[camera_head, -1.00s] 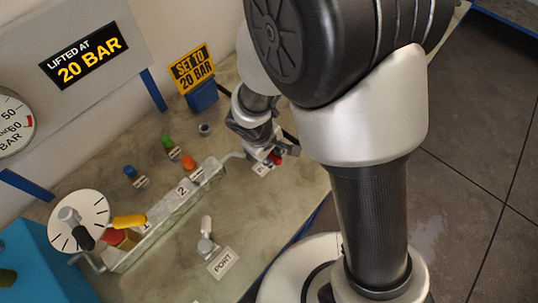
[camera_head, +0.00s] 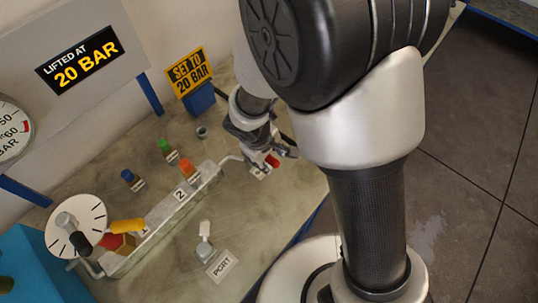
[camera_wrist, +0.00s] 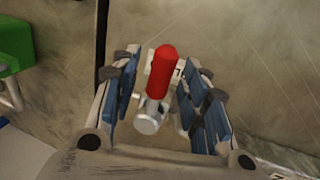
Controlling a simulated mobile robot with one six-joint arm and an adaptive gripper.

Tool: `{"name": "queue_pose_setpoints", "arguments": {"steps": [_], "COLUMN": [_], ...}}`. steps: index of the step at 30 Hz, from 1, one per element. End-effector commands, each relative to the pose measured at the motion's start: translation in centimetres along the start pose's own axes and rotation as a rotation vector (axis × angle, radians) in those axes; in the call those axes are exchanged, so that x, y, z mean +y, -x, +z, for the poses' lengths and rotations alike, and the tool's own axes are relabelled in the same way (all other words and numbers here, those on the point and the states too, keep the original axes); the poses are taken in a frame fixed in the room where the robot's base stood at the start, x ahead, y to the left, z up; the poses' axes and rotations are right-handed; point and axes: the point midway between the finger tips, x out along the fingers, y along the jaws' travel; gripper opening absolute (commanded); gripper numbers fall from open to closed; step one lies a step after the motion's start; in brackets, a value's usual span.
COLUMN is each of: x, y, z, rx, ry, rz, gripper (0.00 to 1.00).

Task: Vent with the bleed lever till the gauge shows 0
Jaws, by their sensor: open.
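A red-handled lever (camera_wrist: 162,72) with a metal hub stands between the open fingers of my gripper (camera_wrist: 160,98) in the wrist view. Gaps show on both sides of it. In the head view the red lever (camera_head: 272,160) is at the far end of the bench, beside my gripper (camera_head: 280,152). A label under it is mostly hidden. The pressure gauge (camera_head: 10,130) is cut off at the left edge; its needle cannot be read. I cannot tell whether the red lever is the bleed lever.
A metal manifold (camera_head: 165,215) carries a yellow lever (camera_head: 127,226) and an orange one (camera_head: 187,166). Blue (camera_head: 128,175) and green (camera_head: 164,145) knobs stand behind it. A white dial (camera_head: 75,225) is at left. A small lever stands near the PORT label (camera_head: 220,266). Signs read 20 BAR.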

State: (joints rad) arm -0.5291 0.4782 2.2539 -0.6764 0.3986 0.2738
Motion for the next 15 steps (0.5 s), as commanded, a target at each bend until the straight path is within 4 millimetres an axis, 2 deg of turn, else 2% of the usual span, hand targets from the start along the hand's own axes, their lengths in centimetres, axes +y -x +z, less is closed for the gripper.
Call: {"name": "queue_pose_setpoints", "arguments": {"steps": [4,7,15], "x": [0.0,0.1,0.0], "y": [0.4,1.5,7.2], "z": [0.0,-0.1,-0.2], "rx": [0.001,0.004,0.007], "ry": [-0.001,-0.001,-0.002], "rz": [0.001,0.003,0.002], "gripper": [0.41,0.41,0.41]}}
